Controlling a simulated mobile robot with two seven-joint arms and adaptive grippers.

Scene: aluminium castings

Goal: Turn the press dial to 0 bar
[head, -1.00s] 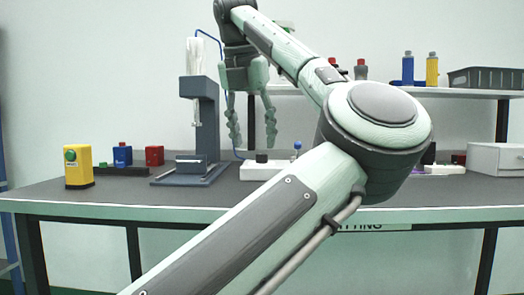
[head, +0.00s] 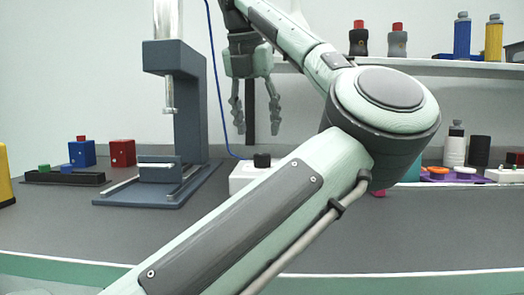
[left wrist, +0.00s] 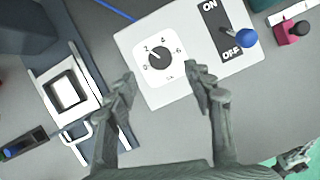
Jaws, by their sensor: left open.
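The press dial is a black knob (left wrist: 160,56) on a round white face marked 0, 2, 4 and 6, set in a white control box (left wrist: 146,28). In the head view the box (head: 243,178) stands right of the press, partly behind my left arm, with the black knob (head: 262,160) on top. My left gripper (head: 257,118) is open and empty, pointing down above the box. In the left wrist view its fingers (left wrist: 160,90) show either side of the dial, apart from it.
A blue-knobbed ON/OFF lever (left wrist: 246,38) sits beside the dial, at OFF. The dark blue press (head: 188,110) stands left of the box. A blue cable (head: 216,80) runs down to the box. Bottles and a shelf (head: 440,67) are at the right. The table front is clear.

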